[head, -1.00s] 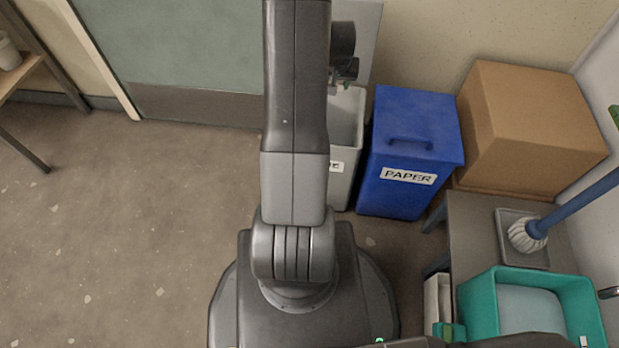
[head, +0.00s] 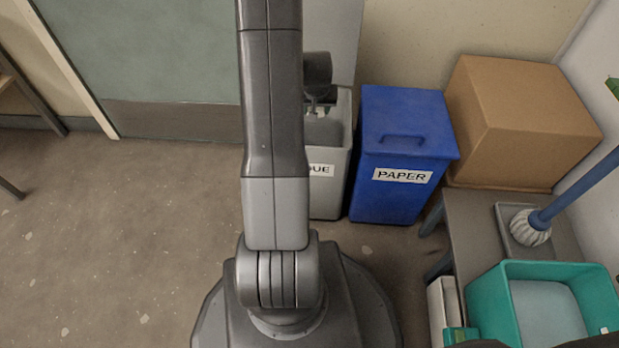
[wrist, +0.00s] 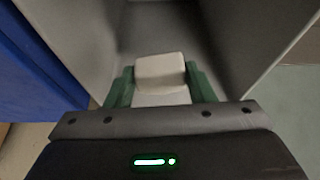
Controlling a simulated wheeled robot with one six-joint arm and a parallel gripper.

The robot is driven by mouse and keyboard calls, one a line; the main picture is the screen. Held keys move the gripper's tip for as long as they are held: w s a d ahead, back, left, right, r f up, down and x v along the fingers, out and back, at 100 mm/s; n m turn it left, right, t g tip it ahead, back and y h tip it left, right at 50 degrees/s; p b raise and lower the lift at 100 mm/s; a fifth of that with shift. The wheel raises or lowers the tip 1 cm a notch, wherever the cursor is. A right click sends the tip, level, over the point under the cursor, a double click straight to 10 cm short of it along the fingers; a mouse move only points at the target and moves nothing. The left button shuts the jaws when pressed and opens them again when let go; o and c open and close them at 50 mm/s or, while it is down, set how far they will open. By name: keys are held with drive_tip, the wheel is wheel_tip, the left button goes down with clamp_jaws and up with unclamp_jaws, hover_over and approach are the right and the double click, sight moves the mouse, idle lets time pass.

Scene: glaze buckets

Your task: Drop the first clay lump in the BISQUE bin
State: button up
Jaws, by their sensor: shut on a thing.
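My gripper (wrist: 160,88) is shut on a pale cream clay lump (wrist: 161,70), held between its green fingers. The BISQUE bin is the grey bin (head: 325,190) left of the blue one; my arm hides the left part of its label. In the wrist view the grey bin walls (wrist: 240,30) rise around the lump, so it is over or in the bin's mouth. In the head view my gripper (head: 322,103) is at the bin's opening, partly hidden by my arm. A second pale patch below the lump is unclear.
A blue PAPER bin (head: 400,150) with a closed lid stands just right of the grey bin. A cardboard box (head: 520,120) is further right. The floor (head: 120,250) at left is clear.

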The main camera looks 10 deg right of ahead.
drive_tip(key=shift+f, duration=0.2)
drive_tip(key=o, duration=1.1)
drive_tip(key=shift+c, duration=0.2)
drive_tip(key=shift+r, duration=0.1)
drive_tip(key=p+v, duration=0.4)
drive_tip(key=v, duration=0.9)
drive_tip(key=shift+s+r+p, duration=0.15)
drive_tip(key=shift+r+p, duration=0.15)
drive_tip(key=shift+p, duration=0.05)
drive_tip(key=b+x, duration=0.5)
drive_tip(key=x, duration=0.9)
drive_tip(key=shift+f, duration=0.35)
wheel_tip(320, 180, up, 4)
drive_tip(key=shift+f+p, duration=0.25)
drive_tip(key=shift+p, duration=0.9)
drive_tip(key=shift+r+p, duration=0.35)
drive_tip(key=shift+r, duration=0.2)
